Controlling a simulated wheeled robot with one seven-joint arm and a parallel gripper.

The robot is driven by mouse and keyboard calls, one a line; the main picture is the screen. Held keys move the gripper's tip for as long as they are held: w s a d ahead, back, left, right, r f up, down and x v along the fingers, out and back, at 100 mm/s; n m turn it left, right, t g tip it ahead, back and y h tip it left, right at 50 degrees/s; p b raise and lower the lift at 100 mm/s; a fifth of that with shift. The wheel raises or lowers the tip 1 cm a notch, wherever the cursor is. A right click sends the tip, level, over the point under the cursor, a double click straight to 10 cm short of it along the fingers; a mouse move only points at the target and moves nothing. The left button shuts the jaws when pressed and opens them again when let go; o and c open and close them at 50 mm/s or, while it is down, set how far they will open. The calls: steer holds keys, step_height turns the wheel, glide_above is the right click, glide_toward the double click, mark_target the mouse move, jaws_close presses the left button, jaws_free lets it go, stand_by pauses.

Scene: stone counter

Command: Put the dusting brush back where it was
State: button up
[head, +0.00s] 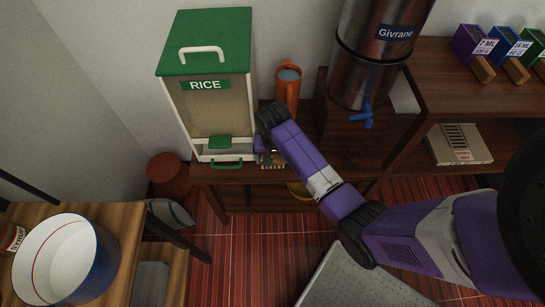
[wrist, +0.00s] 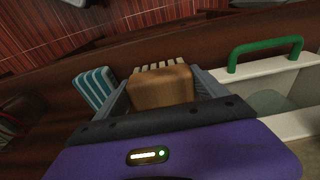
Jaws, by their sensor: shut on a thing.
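The dusting brush (wrist: 162,88) shows in the wrist view as a wooden block with pale bristles along its far edge. My gripper (wrist: 165,98) is shut on it, with one grey finger on each side. In the head view my gripper (head: 268,149) is low at the front of the dark wooden shelf, just right of the rice dispenser's base. There the brush (head: 279,163) is small and partly hidden by my arm. I cannot tell whether the brush touches the shelf.
The white and green rice dispenser (head: 211,105) stands directly left of my gripper; its green handle (wrist: 265,52) is close by. A blue-and-white striped item (wrist: 95,88) lies left of the brush.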

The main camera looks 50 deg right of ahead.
steer(key=shift+w, duration=0.1)
steer(key=shift+f, duration=0.1)
steer(key=shift+f, duration=0.15)
steer(key=o, duration=1.2)
steer(key=shift+o, duration=0.2)
